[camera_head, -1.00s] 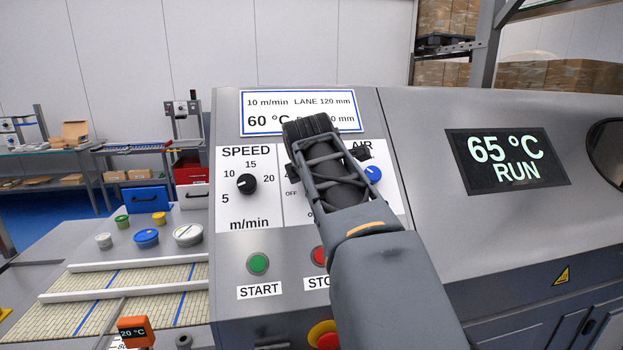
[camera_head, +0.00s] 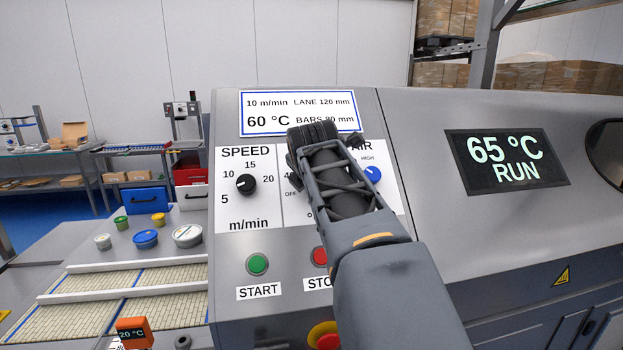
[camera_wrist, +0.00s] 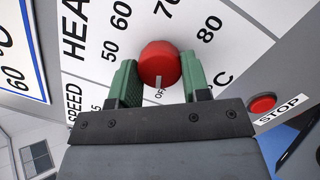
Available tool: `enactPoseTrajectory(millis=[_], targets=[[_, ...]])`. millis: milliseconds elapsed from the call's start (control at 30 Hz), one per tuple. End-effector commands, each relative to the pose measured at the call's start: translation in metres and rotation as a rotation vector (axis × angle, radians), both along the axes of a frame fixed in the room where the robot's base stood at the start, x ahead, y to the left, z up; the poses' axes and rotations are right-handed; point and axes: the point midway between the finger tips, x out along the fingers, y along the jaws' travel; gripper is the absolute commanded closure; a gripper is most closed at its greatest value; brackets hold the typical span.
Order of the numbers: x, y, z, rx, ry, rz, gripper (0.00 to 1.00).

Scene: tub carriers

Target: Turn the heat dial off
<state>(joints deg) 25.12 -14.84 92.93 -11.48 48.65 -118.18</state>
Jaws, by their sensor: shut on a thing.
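The heat dial (camera_wrist: 158,60) is a round red knob in the wrist view, on a white scale (camera_wrist: 105,25) with numbers 50 to 80. Its white pointer line faces the small OFF mark below it. My gripper (camera_wrist: 160,74) has its two green fingers on either side of the knob, shut on it. In the head view my gripper (camera_head: 316,138) covers the heat dial, between the SPEED and AIR panels.
The black speed dial (camera_head: 246,184) is on the left and the blue air dial (camera_head: 372,173) close on the right. Green start (camera_head: 257,264) and red stop (camera_head: 319,256) buttons sit below. A display (camera_head: 507,160) reads 65 °C RUN.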

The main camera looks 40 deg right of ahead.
Motion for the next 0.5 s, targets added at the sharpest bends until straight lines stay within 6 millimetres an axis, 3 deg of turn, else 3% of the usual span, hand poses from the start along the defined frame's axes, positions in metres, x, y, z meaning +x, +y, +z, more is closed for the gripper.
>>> enactPoseTrajectory(millis=[200,233,500], targets=[[-0.0001,-0.0002,0.0002,-0.003,0.001,0.001,0.8],[-0.0001,-0.0002,0.0002,-0.003,0.001,0.001,0.56],[0.0,-0.0001,0.0002,-0.001,0.0,0.0,0.31]])
